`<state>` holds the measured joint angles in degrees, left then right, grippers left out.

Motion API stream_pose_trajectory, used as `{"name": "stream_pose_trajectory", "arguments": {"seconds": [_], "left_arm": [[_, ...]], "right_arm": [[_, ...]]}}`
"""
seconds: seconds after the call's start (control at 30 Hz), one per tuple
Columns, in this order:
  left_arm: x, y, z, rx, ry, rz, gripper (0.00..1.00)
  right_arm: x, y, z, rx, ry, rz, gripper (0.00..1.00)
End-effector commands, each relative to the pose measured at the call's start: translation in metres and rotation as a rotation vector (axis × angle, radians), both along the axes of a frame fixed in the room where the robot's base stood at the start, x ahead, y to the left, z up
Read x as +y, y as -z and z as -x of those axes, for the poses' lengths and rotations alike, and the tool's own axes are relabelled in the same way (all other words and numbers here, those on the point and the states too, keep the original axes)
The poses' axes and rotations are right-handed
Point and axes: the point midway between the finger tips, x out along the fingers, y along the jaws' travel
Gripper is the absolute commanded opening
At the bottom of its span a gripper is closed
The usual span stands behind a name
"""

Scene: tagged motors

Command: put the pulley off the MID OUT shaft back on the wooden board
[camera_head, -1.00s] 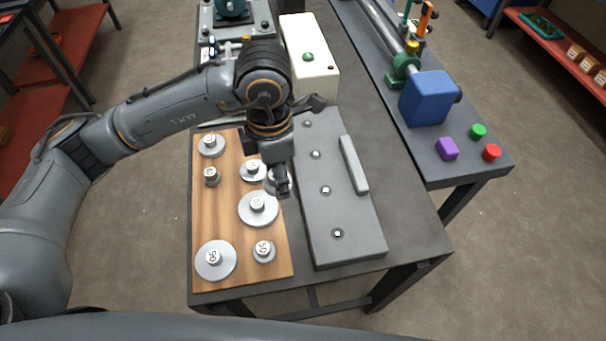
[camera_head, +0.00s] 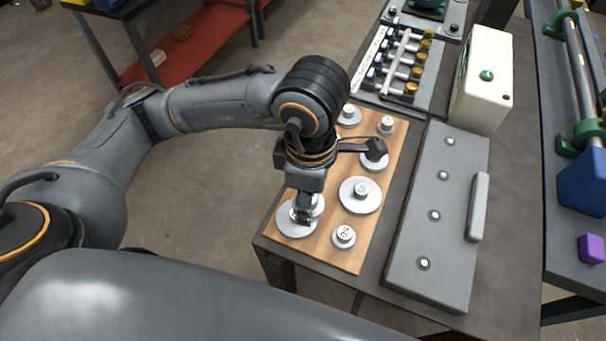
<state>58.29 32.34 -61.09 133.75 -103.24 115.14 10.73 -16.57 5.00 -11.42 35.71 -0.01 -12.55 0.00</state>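My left gripper (camera_head: 302,216) is low over the near left part of the wooden board (camera_head: 326,251). It appears shut on a silver pulley (camera_head: 319,206), mostly hidden behind the fingers. This pulley overlaps in view a large pulley (camera_head: 291,229) at the board's near left corner; I cannot tell whether they touch. Other pulleys on the board are a large one (camera_head: 349,203) in the middle, a small one (camera_head: 344,239) at the near edge, and several farther back. The grey block (camera_head: 405,240) has a row of bare shaft tops (camera_head: 434,215). My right gripper is not in view.
A grey bar (camera_head: 478,207) stands on the right of the block. Behind are a white box with a green button (camera_head: 486,76) and a rack of small fittings (camera_head: 405,65). A second table with a blue box (camera_head: 583,182) is at right.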

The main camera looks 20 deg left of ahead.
Motion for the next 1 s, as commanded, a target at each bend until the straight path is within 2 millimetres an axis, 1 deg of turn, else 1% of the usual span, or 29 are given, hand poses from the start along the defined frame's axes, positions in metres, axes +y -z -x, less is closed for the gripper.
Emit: {"name": "stream_pose_trajectory", "arguments": {"seconds": [0.07, 0.17, 0.23, 0.37, 0.4, 0.5, 0.6, 0.83, 0.9, 1.0], "left_arm": [[0.004, 0.006, -0.013, 0.006, -0.007, -0.002, 0.16], [0.009, 0.017, -0.036, 0.008, -0.009, -0.003, 0.16], [0.013, 0.022, -0.054, 0.005, -0.010, -0.004, 0.16], [0.020, 0.037, -0.085, 0.005, -0.008, -0.005, 0.16], [0.021, 0.047, -0.090, 0.007, -0.007, -0.004, 0.16], [0.024, 0.066, -0.105, 0.006, -0.006, -0.004, 0.16], [0.026, 0.080, -0.116, 0.004, -0.004, -0.003, 0.16], [0.029, 0.097, -0.130, 0.002, -0.003, -0.004, 0.16], [0.029, 0.106, -0.129, 0.007, -0.002, -0.003, 0.16], [0.029, 0.119, -0.129, 0.004, -0.003, -0.003, 0.16]], "right_arm": [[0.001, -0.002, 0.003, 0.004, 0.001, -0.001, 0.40], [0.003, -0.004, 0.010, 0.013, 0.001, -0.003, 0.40], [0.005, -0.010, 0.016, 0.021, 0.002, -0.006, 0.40], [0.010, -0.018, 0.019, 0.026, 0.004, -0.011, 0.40], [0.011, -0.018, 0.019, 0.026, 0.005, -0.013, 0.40], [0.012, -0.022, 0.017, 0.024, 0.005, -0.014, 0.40], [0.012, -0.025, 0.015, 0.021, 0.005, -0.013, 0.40], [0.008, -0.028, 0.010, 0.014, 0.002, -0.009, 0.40], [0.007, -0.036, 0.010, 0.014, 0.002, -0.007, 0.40], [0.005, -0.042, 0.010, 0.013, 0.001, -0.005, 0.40]]}}
